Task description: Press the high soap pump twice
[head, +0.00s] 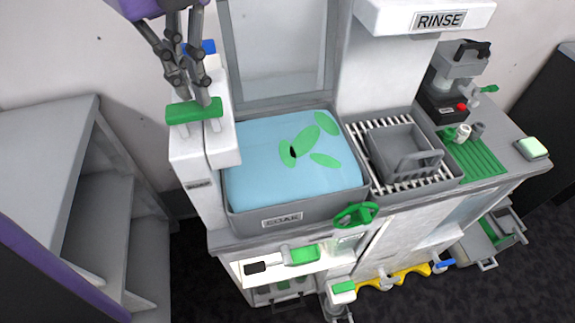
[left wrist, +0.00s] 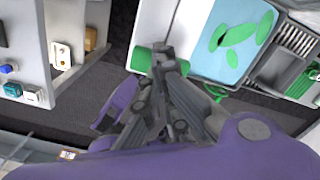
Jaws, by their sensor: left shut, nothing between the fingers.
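The high soap pump (head: 194,110) is a green bar on top of a tall white dispenser (head: 190,155) at the left of the soak basin. My left gripper (head: 194,100) points down with shut, empty fingers, and its fingertips overlap the green bar in the head view. The left wrist view also shows the green bar (left wrist: 141,60) just beside the shut fingertips (left wrist: 163,55). I cannot tell whether the fingers touch it or how far it is pressed. My right gripper is in neither view.
The soak basin (head: 245,212) holds blue liquid and several green leaf shapes. A rinse rack with a grey basket (head: 400,150) stands to its right. A lower green block (head: 302,255) and a green handwheel (head: 357,214) are on the front. Grey shelving (head: 100,190) stands left.

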